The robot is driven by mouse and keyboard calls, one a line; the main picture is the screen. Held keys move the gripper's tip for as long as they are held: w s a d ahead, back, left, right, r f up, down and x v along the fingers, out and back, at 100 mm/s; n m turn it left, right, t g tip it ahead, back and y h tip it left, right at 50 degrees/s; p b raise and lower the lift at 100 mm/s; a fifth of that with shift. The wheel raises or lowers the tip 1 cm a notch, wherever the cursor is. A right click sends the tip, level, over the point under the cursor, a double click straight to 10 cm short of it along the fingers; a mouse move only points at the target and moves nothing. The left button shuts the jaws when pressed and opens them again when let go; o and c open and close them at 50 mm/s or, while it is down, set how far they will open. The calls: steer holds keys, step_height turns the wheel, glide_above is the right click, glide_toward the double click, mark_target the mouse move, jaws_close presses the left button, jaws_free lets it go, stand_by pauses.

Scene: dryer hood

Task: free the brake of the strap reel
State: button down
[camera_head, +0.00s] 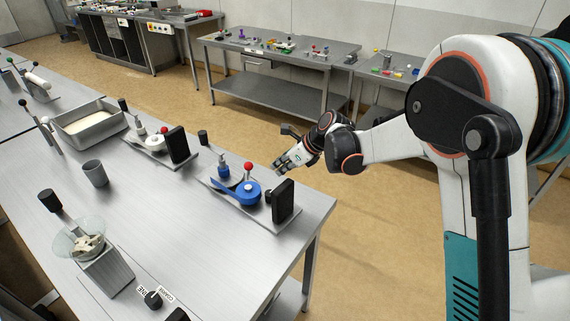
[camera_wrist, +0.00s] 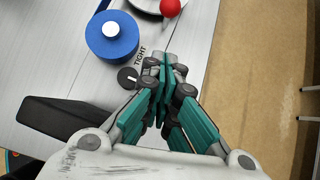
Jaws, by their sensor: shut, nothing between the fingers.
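The strap reel is a blue drum (camera_head: 249,192) with a blue arm or strap running off to the left, on a grey plate at the right end of the bench. In the wrist view a blue drum with a white centre knob (camera_wrist: 111,40) shows. Beside it is a small dark knob (camera_wrist: 128,78) with a pointer, and the word TIGHT is printed next to it. A red ball (camera_head: 248,166) stands by the reel; it also shows in the wrist view (camera_wrist: 170,8). My gripper (camera_head: 287,164) is shut and empty, above the bench's far edge, apart from the reel.
A black upright block (camera_head: 283,200) stands right of the reel. A small blue-bodied item (camera_head: 223,169) shares the plate. A similar station with a white reel (camera_head: 156,143), a grey tray (camera_head: 90,124) and a grey cup (camera_head: 95,173) stand left.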

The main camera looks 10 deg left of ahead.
mark_target(248, 171)
steer(key=b+x, duration=0.1)
steer(key=x, duration=0.4)
steer(key=shift+a+r, duration=0.1)
steer(key=shift+a, duration=0.1)
steer(key=shift+w+a, duration=0.2)
steer(key=shift+a, duration=0.3)
steer(key=shift+w+a, duration=0.2)
steer(key=shift+a, duration=0.3)
steer(key=shift+w+a+b, duration=0.15)
steer(key=shift+a+b, duration=0.15)
steer(key=shift+a, duration=0.25)
steer(key=shift+w+a+r, duration=0.15)
steer(key=shift+w+a, duration=0.05)
steer(key=shift+a, duration=0.3)
steer(key=shift+w+a+r, duration=0.2)
steer(key=shift+a, duration=0.25)
